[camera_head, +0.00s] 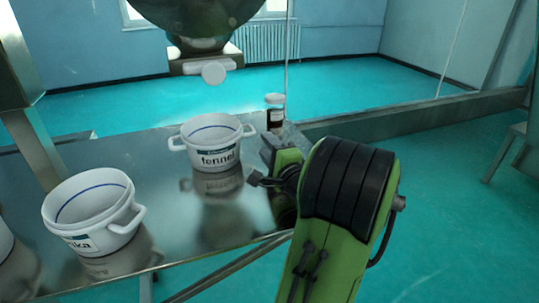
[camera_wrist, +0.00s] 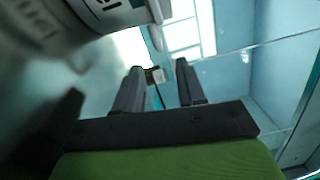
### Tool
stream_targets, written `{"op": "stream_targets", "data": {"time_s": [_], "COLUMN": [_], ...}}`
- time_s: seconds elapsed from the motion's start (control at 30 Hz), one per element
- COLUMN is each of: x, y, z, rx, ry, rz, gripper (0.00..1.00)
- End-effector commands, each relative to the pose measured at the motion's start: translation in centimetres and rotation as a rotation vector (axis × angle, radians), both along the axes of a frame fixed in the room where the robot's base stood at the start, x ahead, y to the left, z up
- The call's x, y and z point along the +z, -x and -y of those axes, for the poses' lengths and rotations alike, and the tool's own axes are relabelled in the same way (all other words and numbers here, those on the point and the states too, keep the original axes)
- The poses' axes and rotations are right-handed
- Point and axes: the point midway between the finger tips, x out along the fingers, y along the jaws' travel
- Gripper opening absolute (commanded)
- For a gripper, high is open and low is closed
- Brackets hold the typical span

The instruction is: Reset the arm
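My gripper shows in the wrist view (camera_wrist: 158,68) with its two dark fingers apart and a clear gap between them. A small pale object shows in that gap; I cannot tell what it is or how far off. In the head view my green and black arm (camera_head: 340,190) reaches in from the lower right to the right edge of the metal table. The fingertips are hard to make out there. The white bucket labelled "fennel" (camera_head: 213,143) stands upright to the left of the gripper. A white bucket (camera_wrist: 105,15) also shows close by in the wrist view.
The metal table (camera_head: 150,165) carries another white bucket (camera_head: 92,213) at the front left. A small jar with a white lid (camera_head: 275,113) stands just behind the gripper. The round sieve machine (camera_head: 200,25) hangs over the back. Open floor (camera_head: 440,190) lies to the right.

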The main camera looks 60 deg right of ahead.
Motion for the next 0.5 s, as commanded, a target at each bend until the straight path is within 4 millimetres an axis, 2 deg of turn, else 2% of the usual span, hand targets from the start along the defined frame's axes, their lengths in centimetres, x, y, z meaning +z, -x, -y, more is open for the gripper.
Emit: {"op": "stream_targets", "data": {"time_s": [0.1,0.5], "x": [-0.01,0.08], "y": [0.76,0.78], "z": [-0.44,-0.48], "rx": [-0.001,0.000], "ry": [0.001,0.001], "rz": [0.002,0.000], "gripper": [0.40,0.40]}}
